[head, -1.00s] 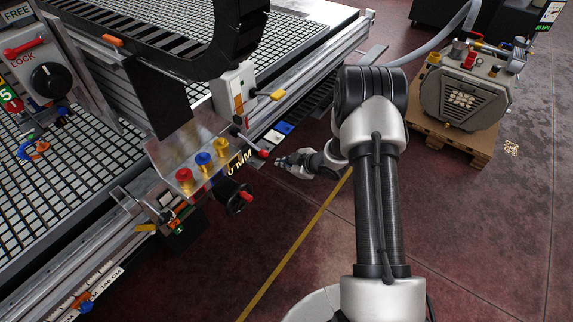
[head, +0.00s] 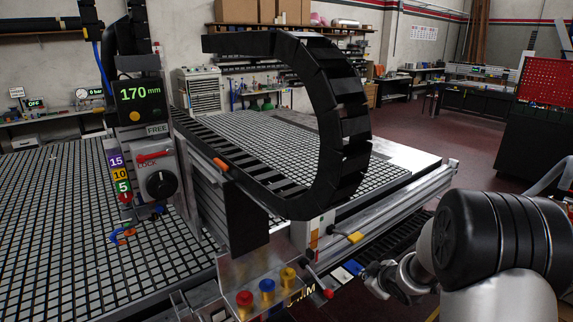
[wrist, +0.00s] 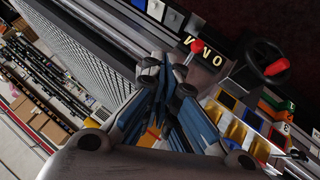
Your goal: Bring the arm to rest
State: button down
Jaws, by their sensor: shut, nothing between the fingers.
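My gripper (head: 372,272) is at the lower right in the head view, beside the table's near-side edge and to the right of the bracket with coloured knobs. It is small there and partly blends with the wrist links. In the wrist view my gripper (wrist: 170,88) points away from the camera, with its blue-grey fingers drawn together and nothing held. The vacuum grid table (head: 60,220) fills the left and middle of the head view.
A bracket with red, brass and blue knobs (head: 267,290) sticks out at the table edge. A red hand knob (wrist: 273,68) and red-tipped lever (wrist: 197,46) are close past the fingers. A black cable chain (head: 352,130) arches above the table. Open floor (head: 430,150) lies behind right.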

jog(key=s+a+r+m+g+h, duration=0.1)
jog(key=s+r+m+h, duration=0.3)
jog(key=s+r, duration=1.15)
jog(key=s+a+r+m+g+y, duration=0.1)
jog(key=s+a, duration=0.3)
jog(key=s, duration=0.7)
jog(key=s+a+r+m+g+y, duration=0.2)
jog(key=s+a, duration=0.3)
jog(key=s, duration=0.6)
jog(key=shift+s+r+m+y, duration=0.35)
jog(key=shift+r+m, duration=0.15)
jog(key=shift+m, duration=0.4)
